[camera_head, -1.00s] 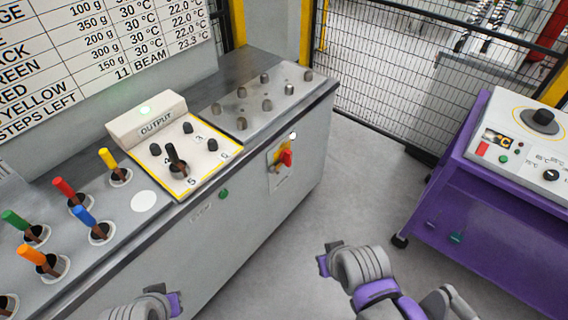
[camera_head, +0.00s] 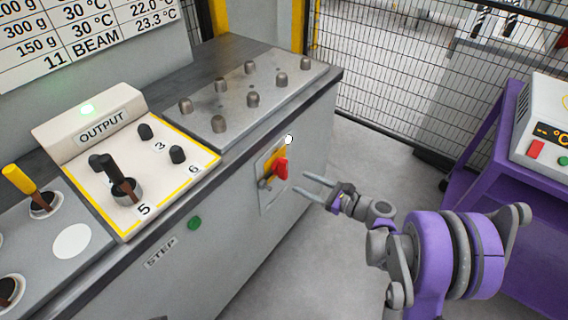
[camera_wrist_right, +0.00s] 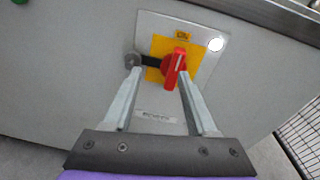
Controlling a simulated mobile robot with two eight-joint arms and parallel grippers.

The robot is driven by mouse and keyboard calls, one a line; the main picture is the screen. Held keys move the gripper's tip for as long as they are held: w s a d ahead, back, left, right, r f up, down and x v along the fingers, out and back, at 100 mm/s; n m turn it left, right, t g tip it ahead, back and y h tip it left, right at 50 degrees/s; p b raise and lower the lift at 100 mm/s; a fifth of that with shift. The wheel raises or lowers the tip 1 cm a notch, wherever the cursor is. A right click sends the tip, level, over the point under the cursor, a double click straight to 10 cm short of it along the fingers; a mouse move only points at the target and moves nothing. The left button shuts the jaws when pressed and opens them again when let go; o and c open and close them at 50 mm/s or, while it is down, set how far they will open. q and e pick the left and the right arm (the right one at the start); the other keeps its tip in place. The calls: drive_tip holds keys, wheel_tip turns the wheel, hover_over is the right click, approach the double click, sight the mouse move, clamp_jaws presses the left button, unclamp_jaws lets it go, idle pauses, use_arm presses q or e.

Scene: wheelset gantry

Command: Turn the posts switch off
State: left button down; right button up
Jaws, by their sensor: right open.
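The posts switch is a red rotary handle (camera_head: 280,168) on a yellow plate, on a grey panel on the cabinet's front face. It also shows in the right wrist view as the red handle (camera_wrist_right: 174,68), nearly upright and slightly tilted. A label below it is too blurred to read surely. A lit white lamp (camera_head: 288,139) is at the panel's upper right. My right gripper (camera_head: 306,187) is open and empty, just right of the handle in the head view. In the right wrist view its fingers (camera_wrist_right: 162,85) point at the switch, with the handle between their tips. My left gripper is out of view.
The grey cabinet (camera_head: 225,235) carries an output box (camera_head: 100,130) with a black lever, metal knobs and a green button (camera_head: 194,223). A purple cart (camera_head: 490,150) stands at the right. A mesh fence (camera_head: 400,90) is behind. Floor between is clear.

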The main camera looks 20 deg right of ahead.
sight(287, 166)
drive_tip(key=w+a, duration=0.1)
drive_tip(key=w, duration=0.2)
drive_tip(key=w+a+f+m+t+b, duration=0.1)
drive_tip(key=w, duration=0.2)
drive_tip(key=w+a+m, duration=0.1)
drive_tip(key=w+a, duration=0.1)
drive_tip(key=w, duration=0.2)
drive_tip(key=shift+w+a+f, duration=0.1)
drive_tip(key=shift+f, duration=0.05)
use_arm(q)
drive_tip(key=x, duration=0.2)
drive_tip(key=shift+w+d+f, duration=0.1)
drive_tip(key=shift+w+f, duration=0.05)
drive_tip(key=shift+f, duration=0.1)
use_arm(e)
clamp_jaws()
idle(0.9)
